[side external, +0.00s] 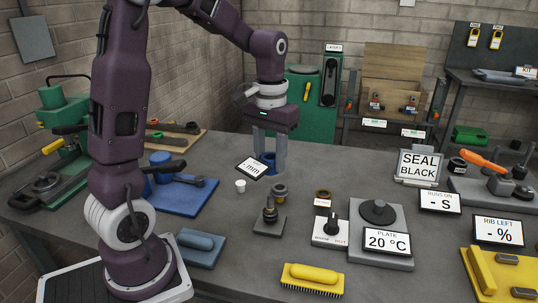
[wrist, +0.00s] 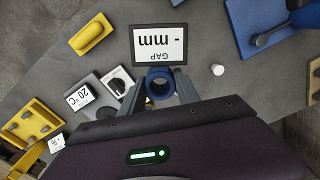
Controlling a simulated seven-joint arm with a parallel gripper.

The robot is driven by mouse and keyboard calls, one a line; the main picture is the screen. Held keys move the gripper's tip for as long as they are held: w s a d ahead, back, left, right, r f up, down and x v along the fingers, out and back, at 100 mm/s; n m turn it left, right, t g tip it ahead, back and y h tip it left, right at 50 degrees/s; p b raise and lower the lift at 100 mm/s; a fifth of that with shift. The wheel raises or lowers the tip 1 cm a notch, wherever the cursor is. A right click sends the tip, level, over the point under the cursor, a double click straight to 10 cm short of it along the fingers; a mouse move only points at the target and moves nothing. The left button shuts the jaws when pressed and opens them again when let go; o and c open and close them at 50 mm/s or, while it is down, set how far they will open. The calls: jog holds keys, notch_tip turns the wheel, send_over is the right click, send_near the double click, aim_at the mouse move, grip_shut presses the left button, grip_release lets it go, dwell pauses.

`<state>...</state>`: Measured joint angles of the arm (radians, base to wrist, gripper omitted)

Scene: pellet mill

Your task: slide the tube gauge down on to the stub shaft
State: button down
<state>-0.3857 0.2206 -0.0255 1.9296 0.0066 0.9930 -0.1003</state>
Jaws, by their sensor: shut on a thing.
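The tube gauge is a blue ring-like tube (wrist: 160,84) with a white display plate (wrist: 158,46) reading "GAP - mm". In the side view the tube (side external: 267,161) is between the fingers, and the tilted display (side external: 252,168) sticks out to the left. My gripper (side external: 270,165) points down and is shut on the tube; in the wrist view the fingers (wrist: 160,90) flank it. A dark upright pin on a square base (side external: 270,214), which looks like the stub shaft, stands nearer the side camera, apart from the tube. In the wrist view I cannot make it out.
A switch box (side external: 332,232), a round plate unit (side external: 378,212) and a yellow brush (side external: 312,279) are to the right and front. A blue tray (side external: 186,193) lies left.

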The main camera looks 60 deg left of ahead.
send_over(270, 197)
jog(key=shift+f, duration=2.85)
jog(key=shift+f, duration=0.1)
jog(key=shift+f, duration=0.25)
jog(key=shift+f, duration=0.45)
jog(key=shift+f, duration=0.15)
jog(key=shift+f, duration=0.6)
jog(key=shift+f, duration=0.1)
jog(key=shift+f, duration=0.85)
